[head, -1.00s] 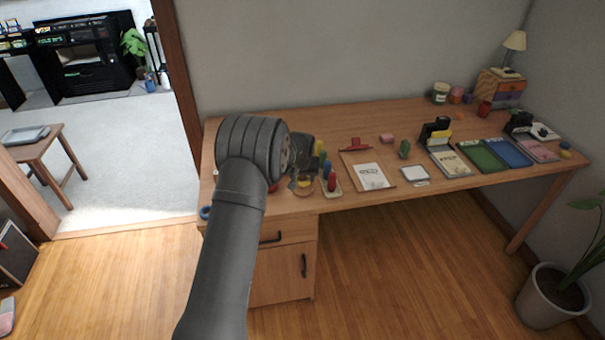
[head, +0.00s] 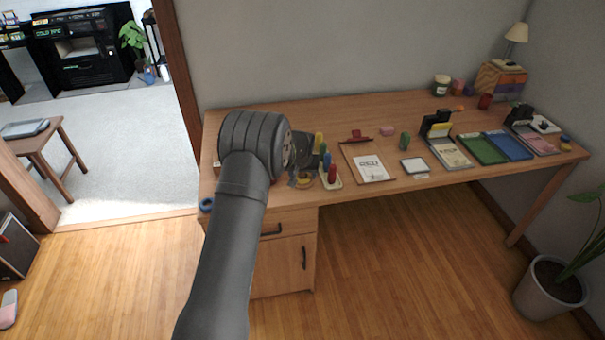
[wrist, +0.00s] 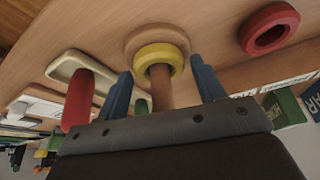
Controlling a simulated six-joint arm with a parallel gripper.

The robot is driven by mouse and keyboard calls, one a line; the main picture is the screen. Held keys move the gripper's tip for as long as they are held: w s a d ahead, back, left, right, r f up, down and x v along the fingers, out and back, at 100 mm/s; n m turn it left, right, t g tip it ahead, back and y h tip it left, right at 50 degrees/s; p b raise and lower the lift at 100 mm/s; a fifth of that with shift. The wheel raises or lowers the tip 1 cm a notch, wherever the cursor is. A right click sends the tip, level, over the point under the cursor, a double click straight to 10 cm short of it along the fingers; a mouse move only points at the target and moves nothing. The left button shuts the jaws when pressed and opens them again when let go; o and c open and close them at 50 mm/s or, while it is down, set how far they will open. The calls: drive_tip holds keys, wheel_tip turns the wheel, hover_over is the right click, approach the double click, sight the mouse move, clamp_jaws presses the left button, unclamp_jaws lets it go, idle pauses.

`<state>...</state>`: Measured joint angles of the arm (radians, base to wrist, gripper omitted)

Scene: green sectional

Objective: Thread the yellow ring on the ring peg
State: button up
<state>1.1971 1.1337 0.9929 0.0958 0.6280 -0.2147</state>
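The yellow ring (wrist: 149,52) is around the wooden ring peg (wrist: 162,92) in the wrist view, low down by the round wooden base (wrist: 129,42). The peg's shaft comes out through the ring toward my gripper. My gripper (wrist: 160,68) is open, with one blue finger on each side of the peg. The fingers look apart from the ring. In the head view my gripper (head: 300,172) is low over the desk's left part, and a bit of yellow shows beneath it. My arm hides much of that spot.
A red ring (wrist: 269,28) lies beside the peg, and a blue ring (head: 206,204) lies at the desk's left front edge. A cream tray with colored pegs (head: 331,183) stands close to my gripper. A clipboard (head: 370,167) is further right.

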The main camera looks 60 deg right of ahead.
drive_tip(key=shift+o, duration=0.7)
drive_tip(key=v, duration=1.7)
drive_tip(key=shift+r, duration=0.25)
drive_tip(key=shift+w, duration=0.1)
drive_tip(key=x, duration=1.7)
drive_tip(key=shift+f, duration=0.25)
